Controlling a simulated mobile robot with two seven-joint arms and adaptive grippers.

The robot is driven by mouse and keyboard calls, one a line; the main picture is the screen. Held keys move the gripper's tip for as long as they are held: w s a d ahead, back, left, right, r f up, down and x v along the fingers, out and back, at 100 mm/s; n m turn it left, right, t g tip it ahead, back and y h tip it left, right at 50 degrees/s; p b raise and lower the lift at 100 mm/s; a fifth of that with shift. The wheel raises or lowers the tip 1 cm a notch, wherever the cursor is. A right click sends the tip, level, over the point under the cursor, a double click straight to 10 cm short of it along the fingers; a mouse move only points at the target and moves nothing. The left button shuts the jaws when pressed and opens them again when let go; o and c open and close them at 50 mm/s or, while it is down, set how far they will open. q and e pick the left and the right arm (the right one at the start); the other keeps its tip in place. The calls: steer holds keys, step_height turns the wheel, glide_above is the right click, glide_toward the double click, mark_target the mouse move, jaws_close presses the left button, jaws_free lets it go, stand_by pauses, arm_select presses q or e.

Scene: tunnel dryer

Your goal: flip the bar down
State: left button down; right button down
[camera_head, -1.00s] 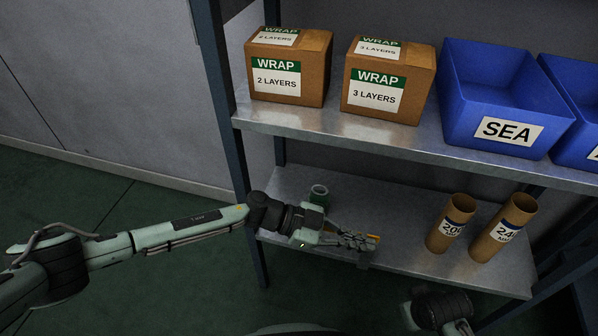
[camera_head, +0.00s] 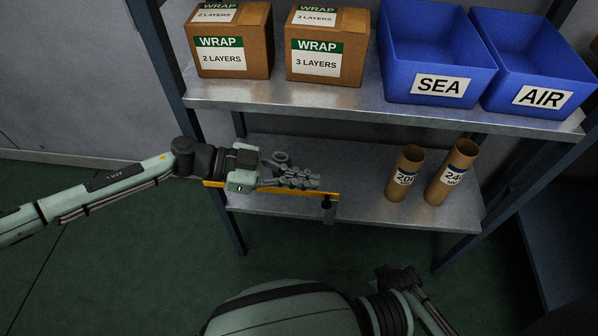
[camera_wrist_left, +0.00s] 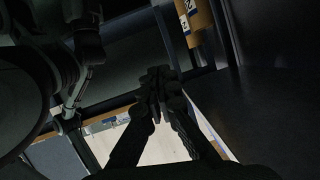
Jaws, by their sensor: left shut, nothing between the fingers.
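The bar (camera_head: 318,193) is a thin orange-yellow strip. It lies nearly level along the front edge of the lower shelf, with a dark knob and bracket (camera_head: 327,204) near its right end. My left gripper (camera_head: 312,181) is shut and empty. In the head view it appears just above the bar, close to the right end, and covers part of the strip from sight. I cannot tell whether it touches the bar. In the left wrist view the closed dark fingers (camera_wrist_left: 157,85) meet mid-picture.
The lower shelf (camera_head: 355,200) holds two brown tubes (camera_head: 405,173) at the right and a small round-topped item (camera_head: 281,158) behind my gripper. The upper shelf (camera_head: 330,101) above carries two wrap boxes (camera_head: 328,65) and two blue bins (camera_head: 425,55).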

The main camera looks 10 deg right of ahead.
arm_select(q)
steer(key=shift+w+a+r, duration=0.1)
steer(key=shift+a+r, duration=0.6)
steer(key=shift+r, duration=0.25)
steer(key=shift+a, duration=0.1)
